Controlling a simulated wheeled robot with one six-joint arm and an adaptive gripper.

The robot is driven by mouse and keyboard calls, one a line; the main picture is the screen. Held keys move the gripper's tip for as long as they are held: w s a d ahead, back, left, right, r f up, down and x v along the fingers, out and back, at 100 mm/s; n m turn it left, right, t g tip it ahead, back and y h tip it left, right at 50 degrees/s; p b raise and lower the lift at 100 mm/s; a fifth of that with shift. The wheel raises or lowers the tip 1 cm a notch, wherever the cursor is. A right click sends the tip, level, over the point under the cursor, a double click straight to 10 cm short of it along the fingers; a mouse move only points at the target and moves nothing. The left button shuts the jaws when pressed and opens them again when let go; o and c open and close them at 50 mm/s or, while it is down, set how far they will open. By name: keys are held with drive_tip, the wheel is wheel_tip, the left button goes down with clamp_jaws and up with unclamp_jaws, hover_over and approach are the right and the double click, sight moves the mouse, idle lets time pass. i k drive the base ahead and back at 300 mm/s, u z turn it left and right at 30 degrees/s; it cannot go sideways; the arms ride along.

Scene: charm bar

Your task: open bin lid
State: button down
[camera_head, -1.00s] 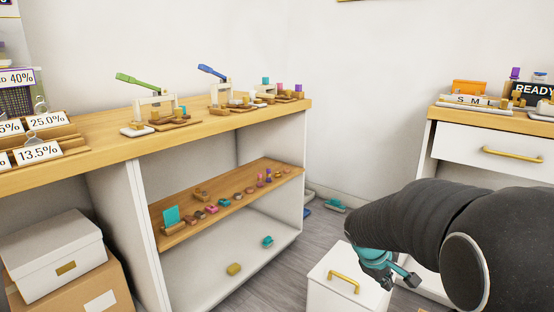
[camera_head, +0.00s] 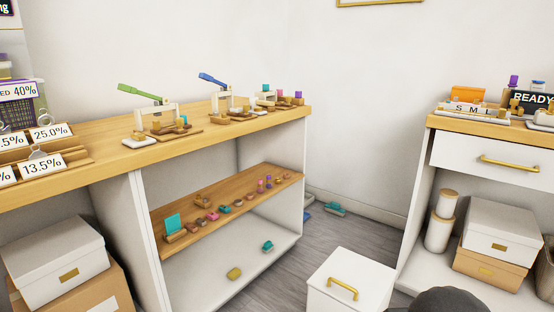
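The white bin with its flat lid (camera_head: 355,268) stands on the floor at the bottom, right of centre, in the head view. A brass-coloured handle (camera_head: 342,289) is fixed on the lid's near part. The lid lies flat on the bin and looks shut. The bin's lower part is cut off by the picture's edge. My gripper is out of the picture; only a dark rounded part of my arm shows at the bottom edge, right of the bin.
A wooden-topped counter (camera_head: 90,155) with open shelves stands at the left, with lever presses on top. A second counter with a drawer (camera_head: 480,160) stands at the right, with boxes (camera_head: 500,232) below. Grey floor (camera_head: 290,262) is free between them. A teal object (camera_head: 334,209) lies by the wall.

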sight(362, 283)
drive_tip(key=z, duration=0.5)
drive_tip(key=k, duration=1.3)
drive_tip(key=z, duration=0.25)
drive_tip(key=i, duration=0.9)
drive_tip(key=z, duration=0.4)
